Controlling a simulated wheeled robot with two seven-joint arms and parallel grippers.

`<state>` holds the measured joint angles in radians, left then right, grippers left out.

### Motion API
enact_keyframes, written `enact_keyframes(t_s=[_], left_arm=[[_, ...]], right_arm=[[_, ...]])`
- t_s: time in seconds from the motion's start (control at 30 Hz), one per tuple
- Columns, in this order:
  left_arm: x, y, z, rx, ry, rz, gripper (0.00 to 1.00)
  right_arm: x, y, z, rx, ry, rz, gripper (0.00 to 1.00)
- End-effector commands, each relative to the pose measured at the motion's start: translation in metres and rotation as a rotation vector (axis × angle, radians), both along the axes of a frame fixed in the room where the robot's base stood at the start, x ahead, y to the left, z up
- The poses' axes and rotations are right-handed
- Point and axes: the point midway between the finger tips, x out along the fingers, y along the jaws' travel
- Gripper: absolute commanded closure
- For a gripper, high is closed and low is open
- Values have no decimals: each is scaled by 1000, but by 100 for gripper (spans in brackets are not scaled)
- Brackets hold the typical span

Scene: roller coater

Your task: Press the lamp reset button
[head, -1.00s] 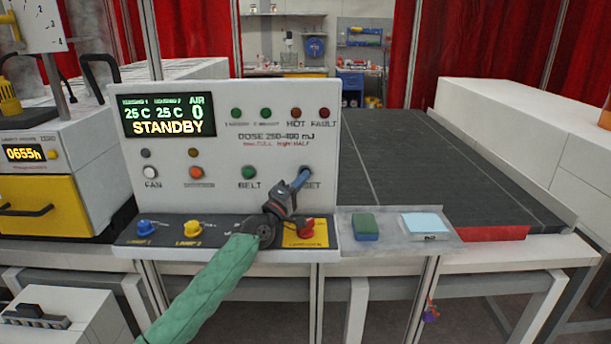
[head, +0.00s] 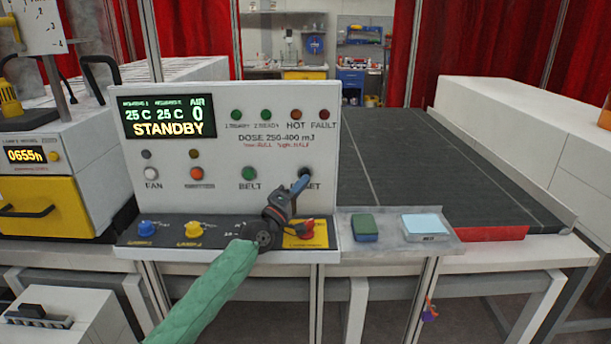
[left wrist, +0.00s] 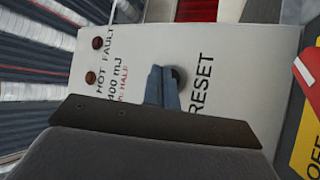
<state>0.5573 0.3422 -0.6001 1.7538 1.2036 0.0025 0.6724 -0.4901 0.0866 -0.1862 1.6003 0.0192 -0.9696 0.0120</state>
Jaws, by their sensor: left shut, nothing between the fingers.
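The control panel (head: 220,135) stands upright in the head view. Its dark reset button (head: 306,172) is at the lower right above the label RESET, whose first letters my fingers partly cover. My left gripper (head: 301,184) is shut and empty, its blue fingertips at the button. In the left wrist view the fingertips (left wrist: 166,88) overlap the edge of the dark round button (left wrist: 180,76), beside the word RESET. Whether they touch it or press it in, I cannot tell. My right gripper is not in view.
Just below are the red lamp switch (head: 307,229) on a yellow plate, and blue (head: 147,228) and yellow (head: 194,229) knobs. The green BELT button (head: 249,173) is left of the fingers. The dark conveyor belt (head: 430,160) lies right of the panel.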

Motion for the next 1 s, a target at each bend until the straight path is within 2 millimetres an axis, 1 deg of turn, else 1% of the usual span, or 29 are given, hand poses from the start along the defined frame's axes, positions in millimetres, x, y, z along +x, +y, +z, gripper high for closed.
enact_keyframes(t_s=[0.3, 0.6, 0.73, 1.0], left_arm=[[-23, 0, 3, -1, 2, -1, 100], [-46, 0, 1, 0, 1, 0, 100], [-49, 0, 1, 0, 0, 0, 100], [-49, 0, 0, 0, 0, 0, 100]], right_arm=[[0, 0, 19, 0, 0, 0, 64], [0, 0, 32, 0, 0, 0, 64], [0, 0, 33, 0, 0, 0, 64], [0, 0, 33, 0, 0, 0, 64]])
